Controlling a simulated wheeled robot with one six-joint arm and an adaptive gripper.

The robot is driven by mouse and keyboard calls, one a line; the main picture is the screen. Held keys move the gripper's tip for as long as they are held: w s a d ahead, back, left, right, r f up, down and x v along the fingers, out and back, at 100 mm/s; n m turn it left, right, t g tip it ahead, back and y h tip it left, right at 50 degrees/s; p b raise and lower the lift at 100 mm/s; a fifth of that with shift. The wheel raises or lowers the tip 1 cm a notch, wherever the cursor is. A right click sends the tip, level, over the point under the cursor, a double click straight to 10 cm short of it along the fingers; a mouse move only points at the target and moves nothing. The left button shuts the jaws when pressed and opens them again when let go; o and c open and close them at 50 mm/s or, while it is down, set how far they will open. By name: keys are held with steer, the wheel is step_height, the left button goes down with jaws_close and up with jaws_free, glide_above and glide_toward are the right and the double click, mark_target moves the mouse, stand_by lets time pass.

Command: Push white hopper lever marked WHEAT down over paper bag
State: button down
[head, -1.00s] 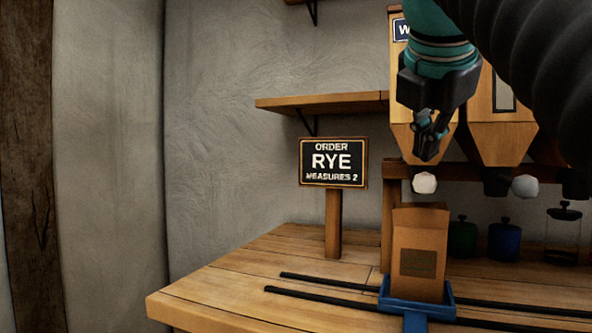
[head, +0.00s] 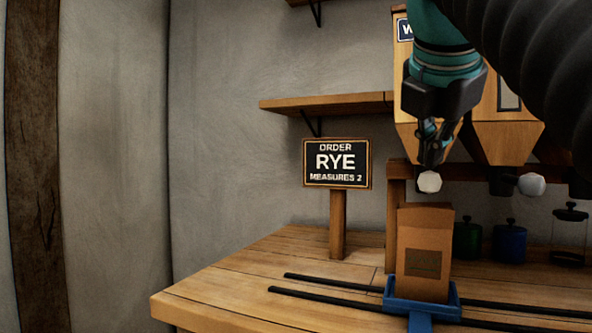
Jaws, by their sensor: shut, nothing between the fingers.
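The brown paper bag (head: 423,250) stands upright in a blue cradle (head: 452,305), below that knob. My gripper (head: 431,163) is shut and empty, pointing down, with its fingertips just above the white knob in the picture. I cannot tell whether they touch it.
A second hopper (head: 503,143) with another white knob (head: 531,184) is to the right. Two black rails (head: 330,291) run along the bench (head: 230,292). A sign (head: 337,163) reads ORDER RYE MEASURES 2. Green (head: 467,240) and blue (head: 509,243) canisters and a glass jar (head: 569,235) stand behind.

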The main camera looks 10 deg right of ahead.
mark_target(433, 178)
steer(key=shift+f+b, duration=1.8)
steer(key=shift+f, duration=0.6)
stand_by(2.3)
steer(key=shift+r, duration=0.1)
stand_by(0.5)
steer(key=shift+r+p, duration=2.95)
steer(key=shift+p, duration=0.25)
steer(key=shift+r+p, duration=0.75)
steer(key=shift+r, duration=1.7)
